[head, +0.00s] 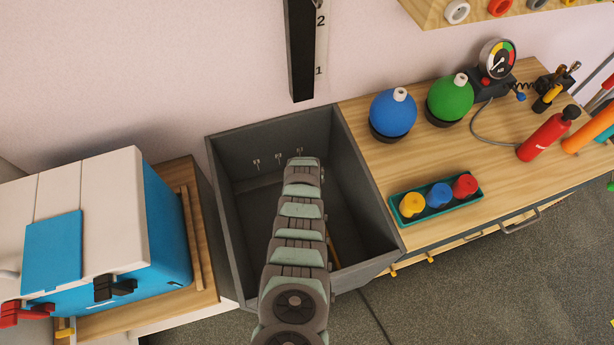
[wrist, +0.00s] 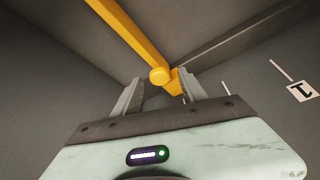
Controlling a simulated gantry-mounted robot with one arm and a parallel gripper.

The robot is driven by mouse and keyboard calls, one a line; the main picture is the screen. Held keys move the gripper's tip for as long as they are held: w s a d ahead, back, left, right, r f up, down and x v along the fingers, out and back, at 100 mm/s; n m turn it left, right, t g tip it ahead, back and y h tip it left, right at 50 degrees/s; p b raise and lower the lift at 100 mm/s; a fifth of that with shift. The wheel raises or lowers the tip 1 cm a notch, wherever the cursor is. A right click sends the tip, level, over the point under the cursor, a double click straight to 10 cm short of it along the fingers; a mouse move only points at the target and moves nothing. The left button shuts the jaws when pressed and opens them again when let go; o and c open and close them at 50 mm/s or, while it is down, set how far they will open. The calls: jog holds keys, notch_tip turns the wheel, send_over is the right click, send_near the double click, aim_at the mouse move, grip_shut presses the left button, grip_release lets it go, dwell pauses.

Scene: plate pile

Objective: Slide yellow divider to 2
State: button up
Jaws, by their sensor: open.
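The yellow divider (wrist: 130,34) runs as a bar across the grey bin in the wrist view, with a round knob (wrist: 159,76) near its end. In the head view only a thin strip of the divider (head: 334,246) shows beside my arm, inside the bin (head: 232,222). My gripper (wrist: 160,80) is open, with one finger on each side of the knob in the picture. I cannot tell whether the fingers touch it. A white label with a 1 (wrist: 301,91) is on the bin wall to the right. My gripper is hidden behind my arm in the head view.
Small marks (head: 279,158) line the bin's back wall. A wooden bench (head: 366,160) to the right holds blue and green flasks and a teal tray (head: 398,212) of coloured knobs. A white-and-blue box (head: 165,225) stands left. A black rail (head: 301,50) marked 1 and 2 hangs above.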

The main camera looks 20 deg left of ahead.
jog(key=shift+c, duration=0.5)
grip_shut()
dwell(0.8)
